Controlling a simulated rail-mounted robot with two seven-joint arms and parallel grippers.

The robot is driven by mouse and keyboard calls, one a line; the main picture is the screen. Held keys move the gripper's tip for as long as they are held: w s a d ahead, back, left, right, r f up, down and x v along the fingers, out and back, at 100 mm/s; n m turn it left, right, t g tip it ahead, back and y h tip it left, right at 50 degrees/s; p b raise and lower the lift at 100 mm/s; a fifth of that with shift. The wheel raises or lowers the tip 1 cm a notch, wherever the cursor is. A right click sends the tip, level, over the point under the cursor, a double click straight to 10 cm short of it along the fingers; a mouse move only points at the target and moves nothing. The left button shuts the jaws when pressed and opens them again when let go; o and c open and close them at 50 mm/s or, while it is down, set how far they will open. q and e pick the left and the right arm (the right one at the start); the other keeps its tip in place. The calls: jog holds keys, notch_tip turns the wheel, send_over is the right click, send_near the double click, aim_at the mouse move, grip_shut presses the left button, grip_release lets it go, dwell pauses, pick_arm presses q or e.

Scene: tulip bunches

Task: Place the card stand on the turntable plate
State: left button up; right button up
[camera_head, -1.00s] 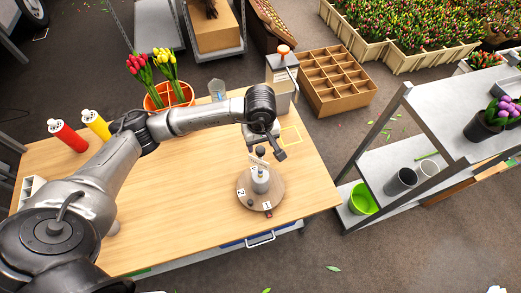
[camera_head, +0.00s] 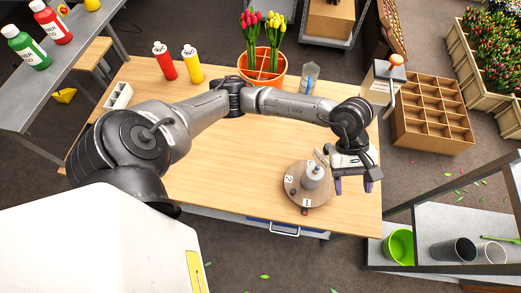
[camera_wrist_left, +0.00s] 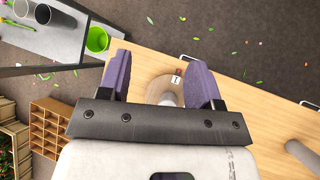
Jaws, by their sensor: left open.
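The round wooden turntable plate (camera_head: 292,196) lies near the front right of the wooden table, with number labels on its top. A grey cylindrical piece (camera_head: 313,175) stands upright on the plate, with a small pale slanted card (camera_head: 321,157) by its top; this looks like the card stand. My left gripper (camera_head: 353,186) is just right of the plate, open and apart from the stand, with purple fingertips pointing down. In the left wrist view, part of the plate (camera_wrist_left: 160,84) shows between the open fingers (camera_wrist_left: 163,80); the gripper body hides the rest. My right gripper is not in view.
An orange pot (camera_head: 262,72) of tulips, red bottle (camera_head: 164,62) and yellow bottle (camera_head: 192,65) stand at the back of the table. A dispenser-like box (camera_head: 381,84) is at the back right corner. The table's middle is clear.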

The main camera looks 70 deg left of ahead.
pick_arm(q)
jog(key=s+d+r+n+h, duration=0.3)
jog(key=d+r+n+h, duration=0.1)
jog(key=d+h, duration=0.3)
notch_tip(320, 180, up, 6)
jog(key=w+r+n+t+h, duration=0.15)
jog(key=n+t+h, duration=0.35)
jog(key=n+t, duration=0.65)
jog(key=w+a+f+n+t+y, duration=0.1)
jog(key=a+f+n+t+y, duration=0.4)
jog(key=n+y, duration=0.7)
jog(key=w+a+f+n+t+y, duration=0.1)
jog(key=a+f+n+t+y, duration=0.35)
jog(key=n, duration=1.25)
jog(key=s+a+f+n+g+y, duration=0.5)
jog(key=f+n+g, duration=0.15)
jog(key=f, duration=0.25)
jog(key=s+f+n+g, duration=0.2)
jog(key=s+f+g, duration=0.3)
jog(key=s, duration=0.3)
jog(key=s+f+n+g+h, duration=0.1)
jog(key=s+f+n+g, duration=0.2)
jog(key=s+f+g, duration=0.2)
jog(key=s, duration=0.3)
jog(key=shift+s+d+f+n, duration=0.2)
jog(key=shift+d+f+n, duration=0.1)
